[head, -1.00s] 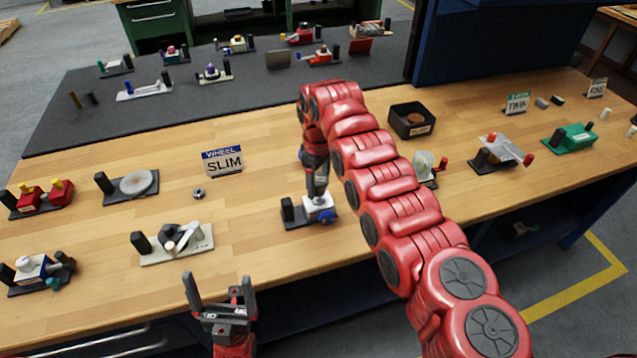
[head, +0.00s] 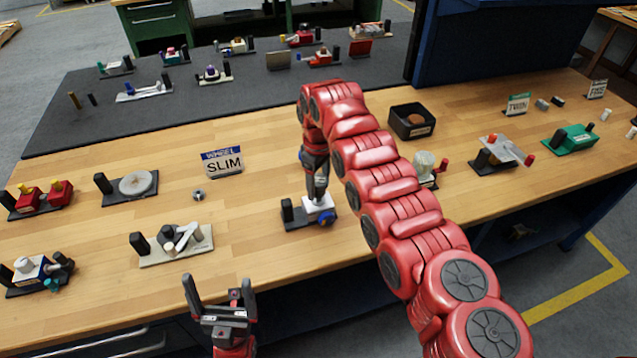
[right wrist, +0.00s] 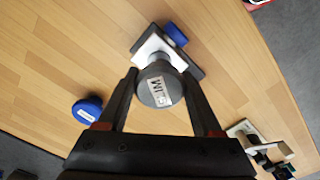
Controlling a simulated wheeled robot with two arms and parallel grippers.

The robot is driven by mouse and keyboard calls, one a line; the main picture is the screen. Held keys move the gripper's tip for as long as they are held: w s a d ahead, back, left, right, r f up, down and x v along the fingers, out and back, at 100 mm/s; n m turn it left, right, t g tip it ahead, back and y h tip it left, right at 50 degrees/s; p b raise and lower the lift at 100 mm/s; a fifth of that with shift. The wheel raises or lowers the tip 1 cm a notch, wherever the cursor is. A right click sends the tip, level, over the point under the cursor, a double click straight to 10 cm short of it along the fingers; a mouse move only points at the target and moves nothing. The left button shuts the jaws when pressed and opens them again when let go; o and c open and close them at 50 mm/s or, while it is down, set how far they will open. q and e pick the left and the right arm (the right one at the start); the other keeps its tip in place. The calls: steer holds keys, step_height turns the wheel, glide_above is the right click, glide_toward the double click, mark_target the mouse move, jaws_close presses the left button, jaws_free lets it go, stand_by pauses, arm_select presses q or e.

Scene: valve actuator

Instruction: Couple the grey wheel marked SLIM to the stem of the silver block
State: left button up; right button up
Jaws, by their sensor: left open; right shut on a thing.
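A grey round wheel (right wrist: 160,86) with a white label sits between the fingers of my right gripper (right wrist: 161,100), shut on it. The label is only partly readable. In the right wrist view the wheel is in front of the silver block (right wrist: 150,47) and hides its stem, so I cannot tell whether they touch. In the head view the silver block (head: 320,207) stands on a dark base directly below my right gripper (head: 317,194). A blue round part (head: 328,218) is on the block's near side. My left gripper (head: 220,290) is open and empty at the front edge.
A blue disc (right wrist: 87,109) lies on the wooden bench beside the block. A WHEEL SLIM sign (head: 222,163) stands left of my right arm. A cream fixture (head: 178,243) and a round-plate fixture (head: 135,185) are further left. A black bin (head: 411,122) stands right of the arm.

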steer(key=shift+f, duration=0.2)
steer(key=shift+f+b, duration=0.35)
steer(key=shift+r, duration=0.1)
steer(key=shift+r, duration=0.4)
steer(key=shift+w+b, duration=0.1)
steer(key=shift+b, duration=0.75)
stand_by(1.3)
steer(key=shift+f, duration=0.45)
steer(key=shift+r, duration=0.15)
steer(key=shift+r, duration=0.35)
